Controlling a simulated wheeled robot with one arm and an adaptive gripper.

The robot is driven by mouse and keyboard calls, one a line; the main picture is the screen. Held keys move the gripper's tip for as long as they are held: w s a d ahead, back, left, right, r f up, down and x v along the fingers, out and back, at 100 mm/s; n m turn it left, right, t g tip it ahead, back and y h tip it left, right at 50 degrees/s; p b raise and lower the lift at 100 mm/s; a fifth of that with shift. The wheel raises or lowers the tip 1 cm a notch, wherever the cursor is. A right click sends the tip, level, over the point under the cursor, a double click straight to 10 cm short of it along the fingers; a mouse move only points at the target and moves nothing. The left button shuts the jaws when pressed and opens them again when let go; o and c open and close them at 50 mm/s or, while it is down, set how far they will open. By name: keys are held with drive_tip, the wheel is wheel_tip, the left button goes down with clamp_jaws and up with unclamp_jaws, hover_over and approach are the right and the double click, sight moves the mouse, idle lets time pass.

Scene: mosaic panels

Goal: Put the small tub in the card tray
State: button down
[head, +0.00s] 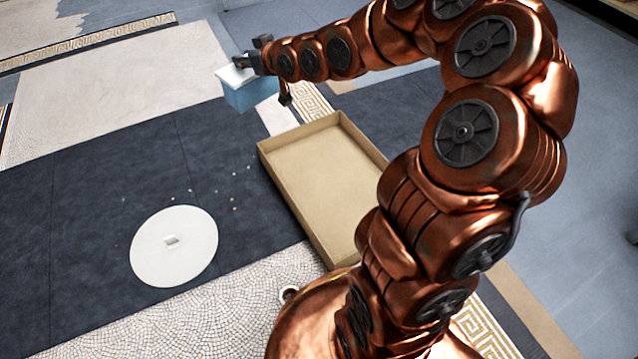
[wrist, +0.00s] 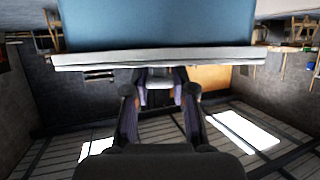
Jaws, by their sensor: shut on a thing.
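The small tub (head: 250,92) is a blue box with a white lid, in the upper middle of the head view. My gripper (head: 259,62) is shut on it at the lid side and holds it up, beyond the far end of the card tray. In the wrist view the tub (wrist: 155,25) fills the top, its white rim towards my gripper's fingers (wrist: 160,85). The card tray (head: 284,193) is a shallow open brown box in the middle of the head view. The inside that shows is empty; my arm hides its right side.
A round white disc (head: 174,256) with a small raised middle lies left of the tray. Several small pale chips (head: 232,199) are scattered between them. A small white cup-like thing (head: 289,293) is close to my base. The dark surface at left is mostly clear.

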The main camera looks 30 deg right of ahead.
drive_tip(key=w+d+f+b, duration=0.2)
drive_tip(key=w+d+f, duration=0.1)
drive_tip(key=d+f, duration=1.5)
drive_tip(key=s+d+f+n+g+y+b, duration=0.1)
drive_tip(key=s+d+f+n+y, duration=0.1)
drive_tip(key=s+f, duration=0.5)
drive_tip(key=s+d+f+n+g+y, duration=0.1)
drive_tip(key=s+d+f+n+y, duration=0.15)
drive_tip(key=f, duration=0.85)
drive_tip(key=s+a+f+n+g+y+b, duration=0.1)
drive_tip(key=s+a+f+n+y, duration=0.15)
drive_tip(key=s+f, duration=0.6)
wheel_tip(320, 180, down, 9)
drive_tip(key=m+h+b, duration=0.1)
drive_tip(key=b, duration=0.3)
drive_tip(key=shift+s+a+g, duration=0.2)
drive_tip(key=shift+a+g, duration=0.1)
drive_tip(key=shift+a, duration=0.05)
drive_tip(key=shift+f, duration=0.15)
drive_tip(key=c, duration=1)
unclamp_jaws()
drive_tip(key=shift+o, duration=0.2)
